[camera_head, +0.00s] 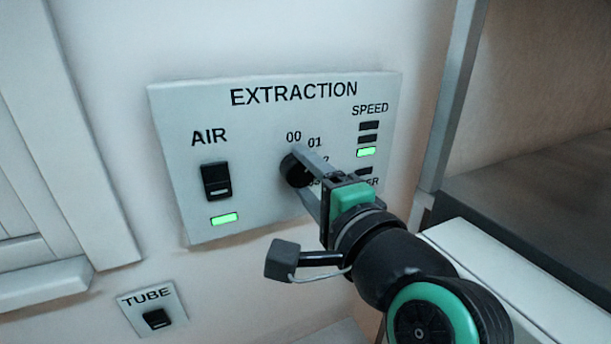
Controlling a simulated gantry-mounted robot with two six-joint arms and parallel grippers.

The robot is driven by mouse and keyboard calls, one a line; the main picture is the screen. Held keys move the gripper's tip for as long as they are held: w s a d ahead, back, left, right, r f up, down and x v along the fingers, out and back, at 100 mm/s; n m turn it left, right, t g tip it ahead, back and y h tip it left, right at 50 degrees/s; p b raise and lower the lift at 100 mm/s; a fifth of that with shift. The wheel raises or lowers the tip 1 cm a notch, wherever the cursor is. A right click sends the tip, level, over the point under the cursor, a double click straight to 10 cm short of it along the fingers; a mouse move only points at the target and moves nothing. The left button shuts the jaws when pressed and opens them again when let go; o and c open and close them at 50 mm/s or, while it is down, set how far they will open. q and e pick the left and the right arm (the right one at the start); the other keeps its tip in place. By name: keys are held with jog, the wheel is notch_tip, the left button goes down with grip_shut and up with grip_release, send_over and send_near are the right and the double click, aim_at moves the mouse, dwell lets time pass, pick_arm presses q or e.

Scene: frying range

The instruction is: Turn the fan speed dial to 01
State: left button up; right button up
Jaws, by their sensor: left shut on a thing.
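The fan speed dial (291,168) is a black round knob on the grey EXTRACTION panel (255,115). The labels 00 and 01 show above it, and the lower labels are partly hidden by my gripper. My left gripper (303,172) is shut on the dial, with its two grey fingers on either side of it. I cannot tell which label the dial points to. In the SPEED column of lamps, one lamp (366,152) is lit green, below two dark ones. My right gripper is not in view.
A black AIR switch (216,181) with a lit green lamp (224,219) is on the panel's left. A small TUBE switch plate (153,309) is on the wall below. A shuttered frame (60,150) stands at left, and a dark shelf (550,205) at right.

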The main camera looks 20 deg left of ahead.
pick_arm(q)
jog(key=o, duration=1.4)
jog(key=v, duration=1.1)
jog(key=shift+s+d+b, duration=0.25)
jog(key=shift+b, duration=0.1)
